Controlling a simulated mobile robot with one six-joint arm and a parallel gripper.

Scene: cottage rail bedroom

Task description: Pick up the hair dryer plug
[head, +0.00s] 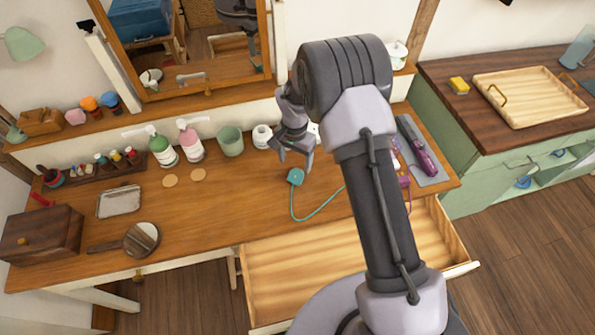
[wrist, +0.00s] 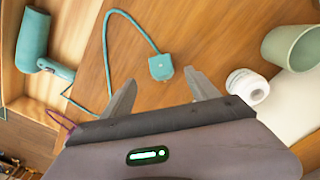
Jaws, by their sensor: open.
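The teal hair dryer plug (head: 295,177) lies on the wooden dressing table, with its teal cord running from it toward the open drawer. In the wrist view the plug (wrist: 161,67) lies just beyond the fingertips, roughly centred between them. My gripper (head: 296,158) is open and empty, close to the plug, and also shows in the wrist view (wrist: 162,85). I cannot tell its exact height above the table. The teal hair dryer (wrist: 33,42) lies in the drawer in the wrist view; my arm hides it in the head view.
The open drawer (head: 290,276) juts out below the tabletop (head: 235,205). A green cup (head: 230,141) and a small white jar (head: 262,136) stand behind the plug. A purple-handled tool (head: 424,157) lies on a grey mat at right.

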